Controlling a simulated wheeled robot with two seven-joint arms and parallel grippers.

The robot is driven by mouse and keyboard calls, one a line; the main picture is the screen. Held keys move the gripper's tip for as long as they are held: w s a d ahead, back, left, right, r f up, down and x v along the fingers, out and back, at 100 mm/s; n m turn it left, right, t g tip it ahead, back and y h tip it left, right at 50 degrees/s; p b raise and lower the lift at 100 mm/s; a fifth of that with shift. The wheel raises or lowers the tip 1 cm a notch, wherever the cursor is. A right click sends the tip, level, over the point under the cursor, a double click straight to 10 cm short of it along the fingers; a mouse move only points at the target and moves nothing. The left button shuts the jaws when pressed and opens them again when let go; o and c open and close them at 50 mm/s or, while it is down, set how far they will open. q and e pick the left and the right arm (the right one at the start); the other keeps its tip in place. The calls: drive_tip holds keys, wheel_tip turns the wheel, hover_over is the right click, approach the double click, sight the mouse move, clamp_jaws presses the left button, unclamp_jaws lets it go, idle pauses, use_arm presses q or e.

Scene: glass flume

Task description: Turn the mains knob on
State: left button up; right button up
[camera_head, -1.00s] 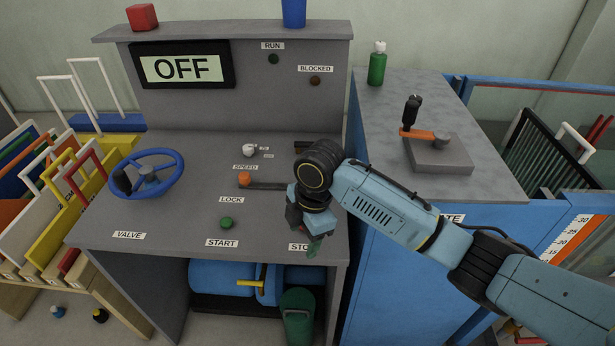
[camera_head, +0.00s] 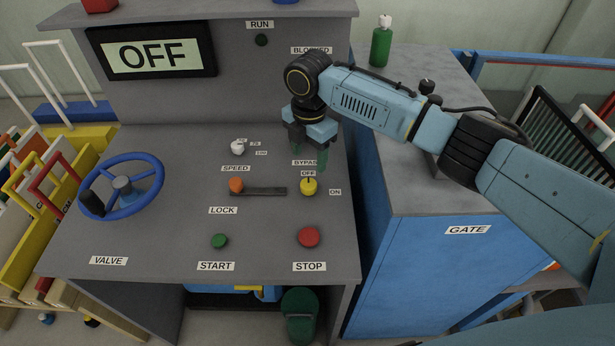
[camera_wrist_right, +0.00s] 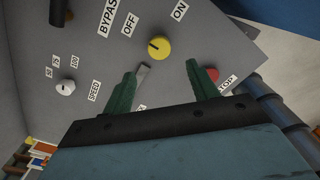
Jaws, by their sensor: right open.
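A yellow round knob (camera_head: 309,187) sits on the sloping grey console, with an OFF label above it and an ON label to its right. Its dark mark points roughly toward OFF. I see no label reading mains. My right gripper (camera_head: 309,156) is open and empty, above and behind the knob, over the BYPASS label. In the right wrist view, the yellow knob (camera_wrist_right: 159,47) lies ahead of the gap between the two green fingertips (camera_wrist_right: 163,78), apart from both. The display (camera_head: 152,57) reads OFF. My left gripper is out of view.
A red STOP button (camera_head: 309,237) is just below the knob, with a green START button (camera_head: 219,241) to its left. An orange lock slider (camera_head: 236,186), a white speed knob (camera_head: 238,147) and a blue valve wheel (camera_head: 121,187) are further left. The gate cabinet (camera_head: 430,265) stands right.

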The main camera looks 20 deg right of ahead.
hover_over(309, 183)
wheel_tip(309, 183, down, 4)
drive_tip(key=shift+s+f, duration=0.1)
drive_tip(key=shift+s, duration=0.05)
wheel_tip(309, 183, down, 5)
drive_tip(key=shift+r, duration=0.1)
drive_tip(key=shift+f, duration=0.3)
drive_tip(key=shift+c, duration=0.5)
drive_tip(key=c, duration=0.9)
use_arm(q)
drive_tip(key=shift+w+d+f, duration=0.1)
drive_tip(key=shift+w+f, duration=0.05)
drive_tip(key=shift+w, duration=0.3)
